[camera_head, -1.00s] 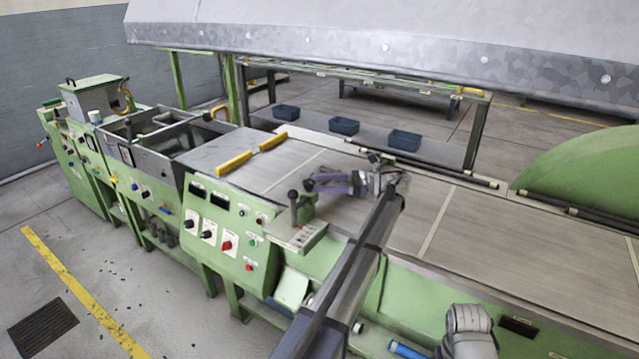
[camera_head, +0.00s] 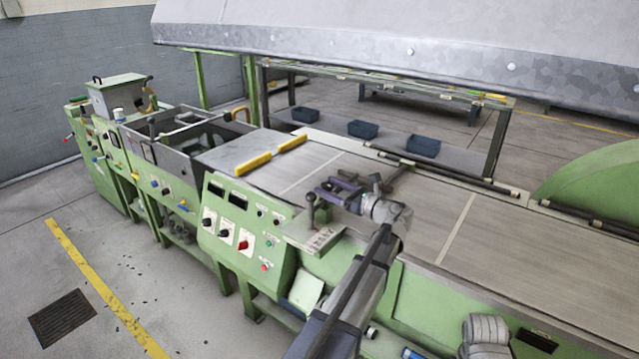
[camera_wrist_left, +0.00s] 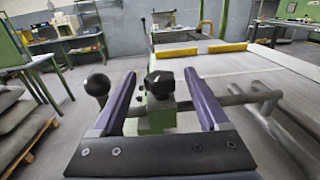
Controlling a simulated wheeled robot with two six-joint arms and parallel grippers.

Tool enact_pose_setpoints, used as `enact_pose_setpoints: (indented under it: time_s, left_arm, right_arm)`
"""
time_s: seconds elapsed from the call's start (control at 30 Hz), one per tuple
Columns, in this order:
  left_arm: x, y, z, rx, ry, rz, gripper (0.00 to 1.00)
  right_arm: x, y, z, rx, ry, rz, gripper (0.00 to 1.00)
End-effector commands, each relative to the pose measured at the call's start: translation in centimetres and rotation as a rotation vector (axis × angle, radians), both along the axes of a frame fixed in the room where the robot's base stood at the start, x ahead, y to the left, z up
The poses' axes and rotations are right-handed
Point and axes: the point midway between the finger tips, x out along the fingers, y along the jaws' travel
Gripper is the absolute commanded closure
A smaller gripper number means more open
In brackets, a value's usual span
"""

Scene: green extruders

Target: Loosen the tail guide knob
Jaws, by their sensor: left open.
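A black lobed knob (camera_wrist_left: 160,83) stands on a green block in the left wrist view, between the two purple fingers of my open left gripper (camera_wrist_left: 160,74). I cannot tell whether the fingers touch it. In the head view my left gripper (camera_head: 327,188) is over the near side of the machine's bed, its fingers pointing left. It hides much of the knob area there. A black ball-topped lever (camera_head: 311,198) stands just left of the fingertips; it also shows left of the fingers in the left wrist view (camera_wrist_left: 97,85). My right gripper is not in view.
Metal guide rods (camera_wrist_left: 250,97) extend right of the knob. The green control panel (camera_head: 240,230) is left of my arm. Yellow bars (camera_head: 254,163) lie across the bed (camera_head: 425,205). A large grey hood (camera_head: 400,45) hangs above, and blue bins (camera_head: 363,129) stand behind.

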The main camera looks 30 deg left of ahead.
Motion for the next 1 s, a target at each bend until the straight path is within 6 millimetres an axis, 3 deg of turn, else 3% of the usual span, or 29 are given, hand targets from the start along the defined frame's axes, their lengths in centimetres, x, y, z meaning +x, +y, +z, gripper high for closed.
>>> enact_pose_setpoints:
  time_s: [0.1, 0.3, 0.67, 1.0]
  left_arm:
    - [0.3, 1.9, 0.0, 0.000, 0.000, 0.003, 0.22]
    - [0.6, 3.8, 0.0, 0.000, 0.000, 0.001, 0.22]
    - [0.6, 4.3, 0.0, 0.000, 0.000, 0.000, 0.22]
    - [0.6, 4.2, 0.0, 0.000, 0.000, 0.000, 0.58]
  right_arm:
    - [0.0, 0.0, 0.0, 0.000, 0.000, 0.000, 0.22]
    - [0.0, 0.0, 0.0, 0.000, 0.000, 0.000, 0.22]
    - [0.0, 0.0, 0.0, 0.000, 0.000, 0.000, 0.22]
    - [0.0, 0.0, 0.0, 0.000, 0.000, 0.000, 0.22]
